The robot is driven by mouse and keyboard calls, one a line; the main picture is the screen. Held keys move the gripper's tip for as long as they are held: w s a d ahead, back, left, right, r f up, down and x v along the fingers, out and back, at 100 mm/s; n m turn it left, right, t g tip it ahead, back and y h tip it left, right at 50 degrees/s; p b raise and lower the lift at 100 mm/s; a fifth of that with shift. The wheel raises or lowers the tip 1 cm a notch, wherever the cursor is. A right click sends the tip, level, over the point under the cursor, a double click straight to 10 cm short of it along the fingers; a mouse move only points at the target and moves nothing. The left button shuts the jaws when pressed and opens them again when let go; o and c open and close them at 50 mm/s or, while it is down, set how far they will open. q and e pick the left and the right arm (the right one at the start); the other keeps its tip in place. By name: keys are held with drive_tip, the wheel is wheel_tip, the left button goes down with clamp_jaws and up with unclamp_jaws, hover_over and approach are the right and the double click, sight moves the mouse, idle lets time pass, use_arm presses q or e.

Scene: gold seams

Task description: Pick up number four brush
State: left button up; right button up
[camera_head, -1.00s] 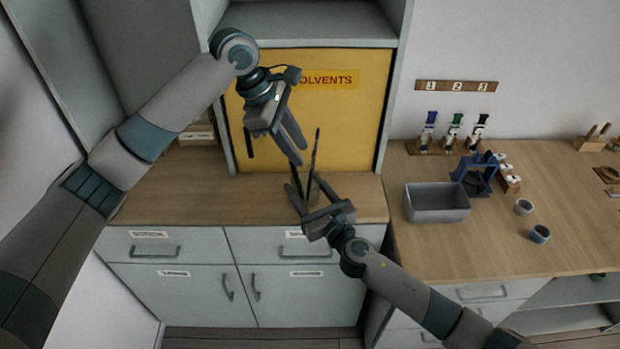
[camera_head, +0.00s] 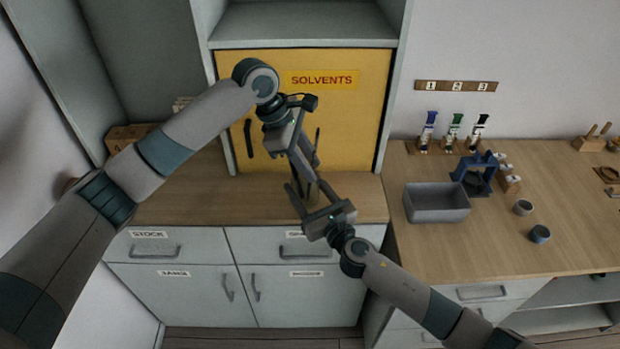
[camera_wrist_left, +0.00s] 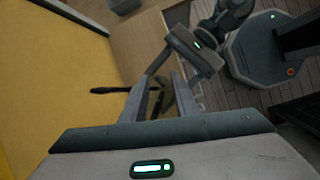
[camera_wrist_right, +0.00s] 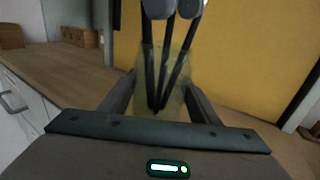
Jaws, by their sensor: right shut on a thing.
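My right gripper (camera_head: 309,200) is shut on a yellowish translucent jar (camera_wrist_right: 160,85) at the counter in front of the yellow cabinet. Several thin dark brushes (camera_wrist_right: 163,60) stand in the jar, leaning apart. No number on them is readable. My left gripper (camera_head: 306,170) points down over the jar. Its fingers (camera_wrist_left: 158,85) are apart. In the right wrist view its pale fingertips (camera_wrist_right: 172,8) are at the upper brush handles, with one handle showing between them. I cannot tell whether they touch. One dark handle (camera_wrist_left: 110,90) sticks out to the side in the left wrist view.
The yellow solvents cabinet (camera_head: 350,120) stands close behind both grippers. On the right bench are a grey bin (camera_head: 436,205), a blue frame (camera_head: 475,170), small cups (camera_head: 539,234) and three tubes (camera_head: 453,135) under a numbered strip (camera_head: 456,86). The left part of the counter (camera_head: 190,200) is clear.

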use_arm(q)
drive_tip(key=shift+d+f, duration=0.25)
drive_tip(key=shift+f, duration=0.45)
drive_tip(key=shift+c, duration=0.7)
clamp_jaws()
drive_tip(key=shift+r, duration=0.1)
wheel_tip(320, 180, up, 10)
drive_tip(key=shift+f, duration=0.1)
use_arm(e)
drive_tip(key=o, duration=1.3)
